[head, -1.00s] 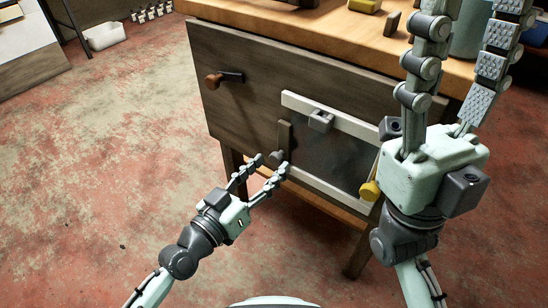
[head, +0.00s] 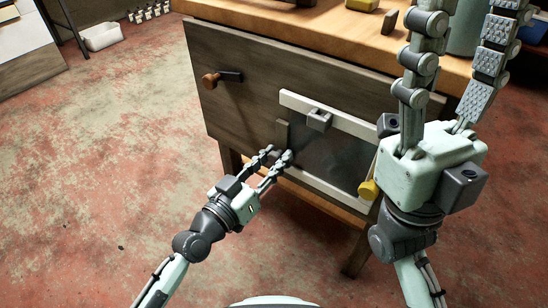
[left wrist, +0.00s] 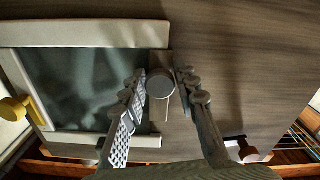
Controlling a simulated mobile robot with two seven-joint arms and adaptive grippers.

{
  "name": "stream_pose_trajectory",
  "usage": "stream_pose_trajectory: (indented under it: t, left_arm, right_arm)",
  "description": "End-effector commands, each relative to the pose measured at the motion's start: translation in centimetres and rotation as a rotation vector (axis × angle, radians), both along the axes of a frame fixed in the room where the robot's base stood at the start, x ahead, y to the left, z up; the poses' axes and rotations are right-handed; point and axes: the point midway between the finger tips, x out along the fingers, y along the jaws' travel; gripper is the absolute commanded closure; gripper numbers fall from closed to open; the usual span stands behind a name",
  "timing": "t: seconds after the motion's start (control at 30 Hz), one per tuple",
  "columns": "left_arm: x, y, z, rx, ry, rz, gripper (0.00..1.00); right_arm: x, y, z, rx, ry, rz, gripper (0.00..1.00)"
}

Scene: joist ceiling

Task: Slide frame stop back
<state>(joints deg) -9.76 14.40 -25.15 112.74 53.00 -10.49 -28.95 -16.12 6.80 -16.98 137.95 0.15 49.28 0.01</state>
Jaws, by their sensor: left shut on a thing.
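The frame stop, a grey-brown upright bar (head: 282,133) with a round grey knob (left wrist: 160,84), stands at the left end of a pale-railed frame (head: 330,112) on the bench front in the head view. In the left wrist view the frame (left wrist: 85,33) lies left of the knob. My left gripper (head: 279,154) has its fingers on both sides of the knob and is shut on it; its tips also show in the left wrist view (left wrist: 164,78). The fingers hide the knob in the head view. My right gripper (head: 465,60) is raised at the right, its fingers spread, the tips cut off.
A grey block (head: 319,119) sits on the frame's top rail, and a yellow knob (head: 368,190) is at its right end. A wooden handle (head: 212,79) sticks out at the left of the bench front. A yellow item (head: 362,5) lies on the bench top.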

Motion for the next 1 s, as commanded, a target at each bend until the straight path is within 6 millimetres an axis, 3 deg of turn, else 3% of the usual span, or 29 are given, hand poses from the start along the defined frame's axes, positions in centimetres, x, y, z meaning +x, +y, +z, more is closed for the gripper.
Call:
stream_pose_trajectory:
  t: [0.67,0.7,0.83,1.0]
  left_arm:
    - [1.5,2.1,0.0,-0.006,0.003,0.003,1.0]
    - [1.5,2.1,0.0,-0.006,0.003,0.003,0.69]
    - [1.5,2.1,0.0,-0.004,0.001,0.004,0.53]
    - [1.5,2.0,0.0,-0.003,0.0,0.001,0.53]
  right_arm:
    - [0.2,0.2,-0.1,-0.012,-0.003,0.002,0.51]
    - [0.2,0.2,-0.1,-0.012,-0.004,0.002,0.51]
    - [0.2,0.1,0.0,-0.012,-0.006,0.001,0.51]
    - [0.1,0.1,0.0,-0.011,-0.008,0.001,0.51]
